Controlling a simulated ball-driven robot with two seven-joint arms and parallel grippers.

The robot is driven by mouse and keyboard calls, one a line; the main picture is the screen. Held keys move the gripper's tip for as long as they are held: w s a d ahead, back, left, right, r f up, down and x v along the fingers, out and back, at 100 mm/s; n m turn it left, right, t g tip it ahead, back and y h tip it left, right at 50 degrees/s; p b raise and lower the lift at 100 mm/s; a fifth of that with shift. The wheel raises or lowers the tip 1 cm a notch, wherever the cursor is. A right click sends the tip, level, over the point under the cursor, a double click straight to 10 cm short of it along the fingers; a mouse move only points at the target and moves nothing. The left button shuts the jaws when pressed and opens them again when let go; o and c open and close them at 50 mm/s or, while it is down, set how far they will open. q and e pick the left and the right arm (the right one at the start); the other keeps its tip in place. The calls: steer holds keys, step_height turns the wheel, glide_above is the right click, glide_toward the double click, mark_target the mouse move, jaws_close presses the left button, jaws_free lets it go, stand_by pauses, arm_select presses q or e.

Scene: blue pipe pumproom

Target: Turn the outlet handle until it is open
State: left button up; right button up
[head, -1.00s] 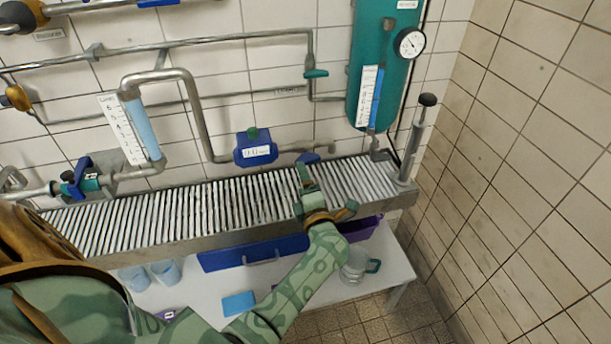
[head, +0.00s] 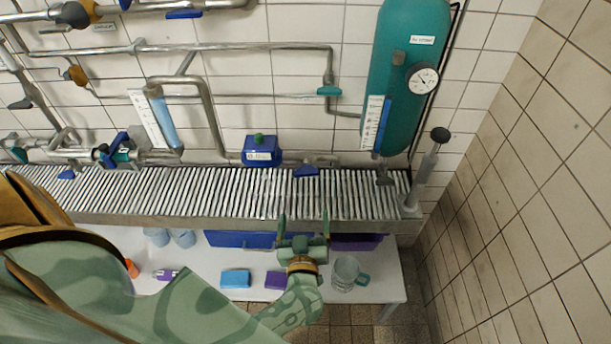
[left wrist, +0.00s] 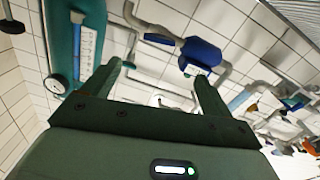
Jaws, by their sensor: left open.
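A blue lever handle (head: 306,170) sits on the short pipe to the right of the blue box, just above the slatted grate; I take it as the outlet handle, though no label on it is readable. It also shows in the left wrist view (left wrist: 158,39), beyond the fingers. My left gripper (head: 304,218) is open and empty, its two fingers pointing toward the wall. In the head view it appears below the handle, over the grate's front edge, and apart from it. In the left wrist view the fingers (left wrist: 158,82) have nothing between them. My right gripper is not in view.
The slatted grate (head: 200,192) runs along the wall. A blue box (head: 261,151), teal tank (head: 403,70) and grey hand pump (head: 427,172) stand near it. Below, a white table (head: 215,265) holds a glass jug (head: 345,272) and sponges. A tiled wall closes the right side.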

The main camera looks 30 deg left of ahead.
mark_target(306, 175)
arm_select(q)
steer(key=b+x, duration=0.5)
steer(key=x, duration=0.8)
steer(key=shift+f, duration=0.15)
steer(key=shift+w+a, duration=0.3)
steer(key=shift+w, duration=0.25)
steer(key=c, duration=1)
